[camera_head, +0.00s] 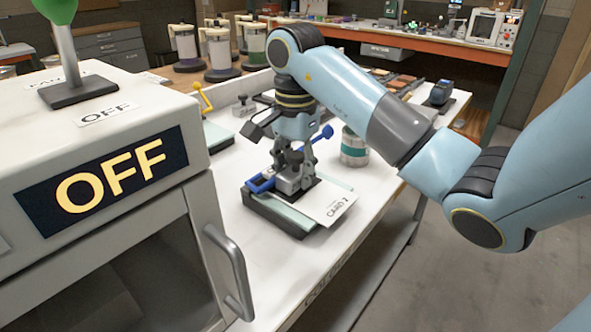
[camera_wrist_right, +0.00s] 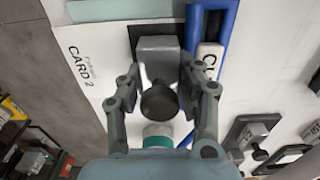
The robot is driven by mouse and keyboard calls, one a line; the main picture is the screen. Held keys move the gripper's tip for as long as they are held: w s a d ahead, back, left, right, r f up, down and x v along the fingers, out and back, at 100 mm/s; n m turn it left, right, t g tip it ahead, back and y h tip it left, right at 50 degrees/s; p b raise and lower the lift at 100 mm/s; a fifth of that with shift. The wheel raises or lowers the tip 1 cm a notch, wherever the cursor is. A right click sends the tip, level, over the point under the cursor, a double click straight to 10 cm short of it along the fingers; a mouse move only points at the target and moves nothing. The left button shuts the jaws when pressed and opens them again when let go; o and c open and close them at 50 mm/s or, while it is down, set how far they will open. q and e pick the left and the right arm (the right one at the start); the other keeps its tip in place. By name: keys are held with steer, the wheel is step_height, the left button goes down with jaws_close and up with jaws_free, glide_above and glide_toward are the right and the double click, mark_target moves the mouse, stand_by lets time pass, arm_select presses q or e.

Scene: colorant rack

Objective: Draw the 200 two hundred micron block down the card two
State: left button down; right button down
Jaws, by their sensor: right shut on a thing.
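My right gripper (camera_head: 291,166) reaches down over the drawdown board (camera_head: 283,219). It is shut on the grey metal block (camera_head: 289,181), whose dark round knob (camera_wrist_right: 158,101) shows between the fingers in the right wrist view. The block sits on or just above the board near the blue clamp bar (camera_head: 261,186); contact with the card is unclear. Card two (camera_head: 328,204), white and marked "CARD 2", lies on the board and sticks out past its near right edge. In the right wrist view the card (camera_wrist_right: 84,70) lies left of the block. No micron marking is readable. My left gripper is not in view.
A cabinet with an "OFF" sign (camera_head: 105,177) fills the left front. A white tin with a teal band (camera_head: 354,150) stands behind the board. A second board with a yellow-handled clamp (camera_head: 203,98) is further back. The white bench (camera_head: 262,278) is clear in front of the board.

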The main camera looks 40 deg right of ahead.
mark_target(310, 193)
steer(key=shift+f, duration=0.1)
steer(key=shift+s+f, duration=0.25)
steer(key=shift+s, duration=0.1)
steer(key=shift+s+d+r, duration=0.1)
steer(key=shift+s, duration=0.65)
steer(key=shift+s+b, duration=0.35)
steer(key=shift+s, duration=0.2)
steer(key=shift+s, duration=0.1)
